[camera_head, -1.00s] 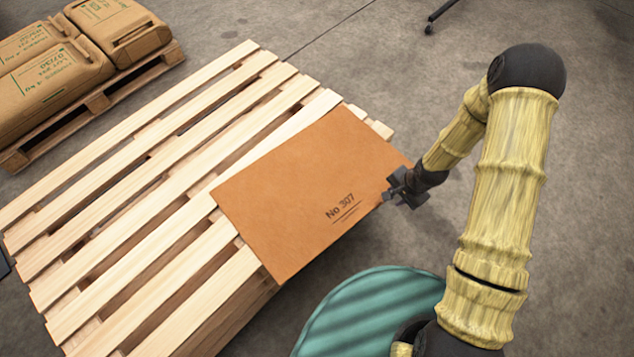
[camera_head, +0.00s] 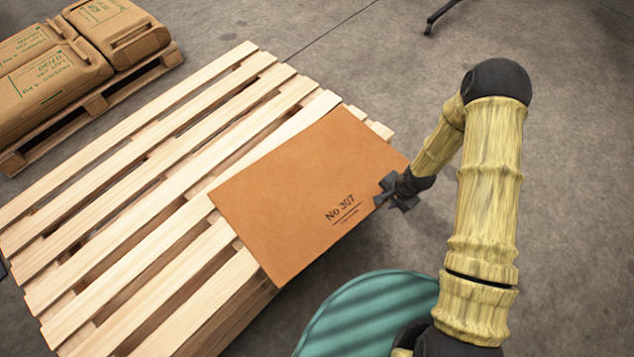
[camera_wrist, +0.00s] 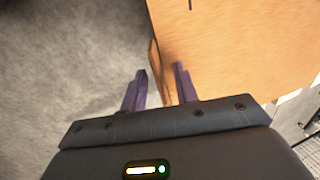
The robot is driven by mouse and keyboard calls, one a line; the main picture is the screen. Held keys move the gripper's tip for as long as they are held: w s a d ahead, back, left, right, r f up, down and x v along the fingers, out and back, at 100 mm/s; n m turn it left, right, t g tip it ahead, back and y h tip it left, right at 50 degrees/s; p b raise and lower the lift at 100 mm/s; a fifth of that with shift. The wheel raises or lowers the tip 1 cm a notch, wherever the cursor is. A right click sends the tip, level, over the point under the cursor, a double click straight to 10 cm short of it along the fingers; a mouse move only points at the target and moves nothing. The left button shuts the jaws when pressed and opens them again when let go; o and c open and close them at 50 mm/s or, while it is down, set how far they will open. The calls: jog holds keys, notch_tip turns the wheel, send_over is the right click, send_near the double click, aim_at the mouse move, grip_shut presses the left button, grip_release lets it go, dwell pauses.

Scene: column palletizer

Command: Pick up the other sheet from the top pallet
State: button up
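A brown sheet (camera_head: 290,195) marked "No 307" lies flat on the near right part of the top wooden pallet (camera_head: 130,170), overhanging its right edge. My gripper (camera_head: 379,201) is at the sheet's right edge, near the printed number. In the wrist view, the two dark fingers of my gripper (camera_wrist: 160,70) are apart. The edge of the sheet (camera_wrist: 240,45) runs between them, with one finger over the sheet's face and the other over the floor side. I cannot tell whether either finger touches it.
Brown sacks (camera_head: 50,82) lie on another pallet (camera_head: 95,105) at the upper left. A green ribbed rounded shape (camera_head: 365,312) is at the bottom, close to my arm. A dark leg with a foot (camera_head: 438,15) stands at the top. The grey floor at the right is clear.

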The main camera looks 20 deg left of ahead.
dwell(0.3)
grip_shut()
jog(key=shift+r, duration=0.1)
